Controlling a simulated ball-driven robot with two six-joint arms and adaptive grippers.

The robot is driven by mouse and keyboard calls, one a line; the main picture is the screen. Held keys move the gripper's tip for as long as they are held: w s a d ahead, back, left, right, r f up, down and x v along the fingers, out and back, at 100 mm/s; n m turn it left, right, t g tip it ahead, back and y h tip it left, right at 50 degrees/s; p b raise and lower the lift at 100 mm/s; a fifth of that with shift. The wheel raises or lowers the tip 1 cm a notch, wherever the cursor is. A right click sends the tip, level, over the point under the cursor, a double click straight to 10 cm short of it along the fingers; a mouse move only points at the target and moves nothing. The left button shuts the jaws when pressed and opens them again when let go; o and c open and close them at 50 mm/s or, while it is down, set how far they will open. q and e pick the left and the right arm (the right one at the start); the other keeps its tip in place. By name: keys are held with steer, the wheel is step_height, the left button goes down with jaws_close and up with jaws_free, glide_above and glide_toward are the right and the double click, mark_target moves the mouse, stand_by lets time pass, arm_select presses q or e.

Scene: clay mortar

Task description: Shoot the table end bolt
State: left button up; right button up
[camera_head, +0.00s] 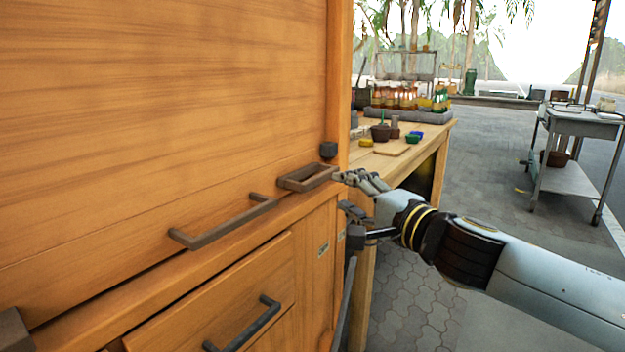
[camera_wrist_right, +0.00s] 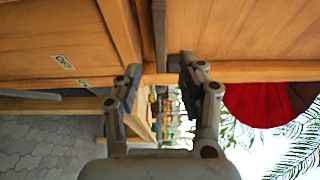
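A wooden cabinet front (camera_head: 150,100) fills the left of the head view. One of these may be the end bolt; I cannot tell which. My right gripper (camera_head: 347,194) is open beside the cabinet's right edge, its upper finger close to the loop's right end; contact is unclear. In the right wrist view, the open fingers (camera_wrist_right: 160,72) show a dark bar (camera_wrist_right: 159,35) beyond the gap between them. My left gripper is out of view.
A long brown handle (camera_head: 222,222) and a dark drawer handle (camera_head: 243,325) project from the cabinet. Behind stands a wooden table (camera_head: 437,135) with jars and bowls. A grey metal table (camera_head: 582,125) is at far right. Paved floor (camera_head: 490,185) lies clear between them.

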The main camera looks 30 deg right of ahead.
mark_target(323, 180)
steer(key=w+p, duration=0.4)
steer(key=w, duration=0.3)
steer(key=shift+w+r, duration=0.15)
steer(key=shift+r, duration=0.05)
steer(key=shift+w+f+p, duration=0.2)
steer(key=shift+w+p, duration=0.3)
steer(key=shift+w, duration=0.2)
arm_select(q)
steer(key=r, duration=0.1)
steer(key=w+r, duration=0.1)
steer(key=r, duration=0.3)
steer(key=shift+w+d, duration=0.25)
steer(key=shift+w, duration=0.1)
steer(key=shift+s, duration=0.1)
arm_select(e)
steer(key=shift+c, duration=0.5)
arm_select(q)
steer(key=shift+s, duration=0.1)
arm_select(e)
jaws_close()
